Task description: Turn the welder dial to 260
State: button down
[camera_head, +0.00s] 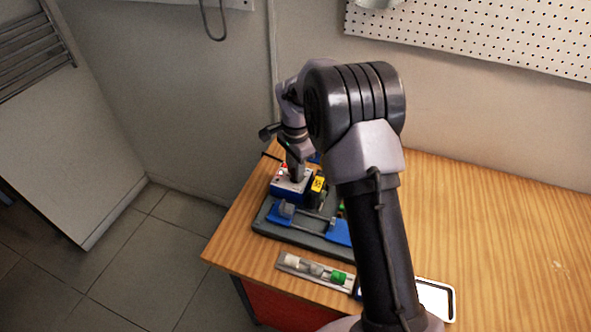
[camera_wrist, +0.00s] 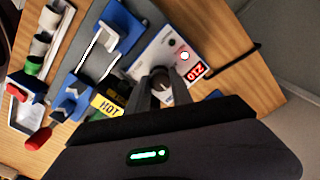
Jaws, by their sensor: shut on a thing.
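The welder (camera_head: 290,187) is a small white and blue box on the bench, below my gripper in the head view. In the wrist view the welder's white top face (camera_wrist: 150,53) shows a round dial (camera_wrist: 161,80), a lit red indicator and a red display (camera_wrist: 195,72). The display digits appear upside down and are too small to read surely. My gripper (camera_wrist: 160,92) is shut on the dial, with a finger on either side of it. The fingers hide part of the dial. In the head view my gripper (camera_head: 296,176) points down onto the box.
A yellow "HOT" label (camera_wrist: 107,105) is close beside the gripper. A grey base with a blue clamp (camera_head: 285,210) lies in front of the welder. A tray of white, grey and green fittings (camera_head: 312,270) lies near the bench's front edge. The bench's right side (camera_head: 500,220) is clear.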

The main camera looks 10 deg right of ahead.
dwell(0.4)
jog(key=c, duration=1.2)
grip_release()
jog(key=shift+o, duration=0.2)
notch_tip(320, 180, up, 18)
jog(key=p, duration=0.4)
jog(key=shift+f+p, duration=0.25)
jog(key=shift+p, duration=0.05)
